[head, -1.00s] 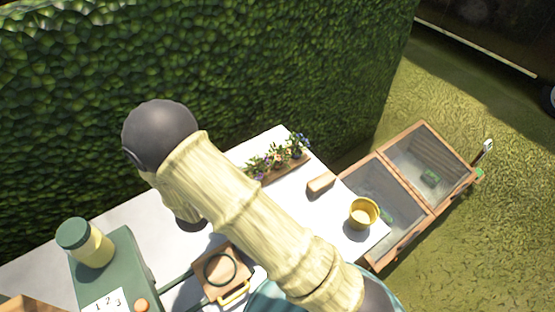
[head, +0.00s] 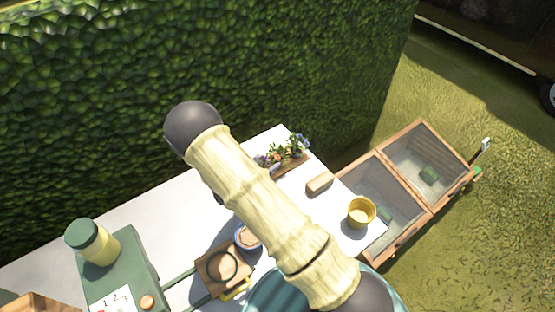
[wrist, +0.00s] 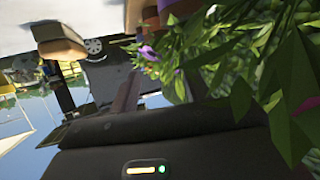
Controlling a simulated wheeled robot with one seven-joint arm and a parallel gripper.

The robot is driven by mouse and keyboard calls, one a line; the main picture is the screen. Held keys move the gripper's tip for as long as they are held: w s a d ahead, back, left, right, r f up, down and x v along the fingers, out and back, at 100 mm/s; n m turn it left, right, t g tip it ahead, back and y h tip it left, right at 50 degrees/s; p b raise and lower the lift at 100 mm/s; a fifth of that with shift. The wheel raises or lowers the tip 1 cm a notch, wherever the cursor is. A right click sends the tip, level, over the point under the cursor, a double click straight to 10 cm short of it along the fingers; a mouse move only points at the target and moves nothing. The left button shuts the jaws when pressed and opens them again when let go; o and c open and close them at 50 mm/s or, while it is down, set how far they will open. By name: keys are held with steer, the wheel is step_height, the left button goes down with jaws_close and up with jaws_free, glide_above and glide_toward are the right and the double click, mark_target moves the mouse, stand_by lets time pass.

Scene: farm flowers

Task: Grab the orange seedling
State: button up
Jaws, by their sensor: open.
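Flowering seedlings (head: 284,154) stand in a row in a wooden planter (head: 291,168) at the back of the white table in the head view. Small orange blooms show among them, but I cannot tell clearly which plant is the orange seedling. In the wrist view, green leaves (wrist: 298,95) fill the right side close to the camera, with a purple flower (wrist: 147,52) near the middle. My gripper (wrist: 126,95) is open beside the foliage, its dark body across the bottom of the wrist view. In the head view my arm hides most of it.
A wooden block (head: 320,182) and a yellow pot (head: 361,213) stand right of the planter on the white table. A green-lidded jar (head: 94,243) and a wooden box (head: 223,268) are at lower left. A hedge (head: 200,60) rises behind. Glazed wooden frames (head: 425,165) adjoin the right.

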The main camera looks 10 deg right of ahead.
mark_target(277, 155)
steer(key=shift+w, duration=0.15)
steer(key=x, duration=0.1)
steer(key=p+x, duration=0.1)
steer(key=x, duration=0.1)
steer(key=p+x, duration=0.1)
steer(key=shift+w+d+r, duration=0.15)
steer(key=shift+d+r, duration=0.05)
steer(key=shift+w+d+f, duration=0.25)
steer(key=shift+w, duration=0.05)
jaws_close()
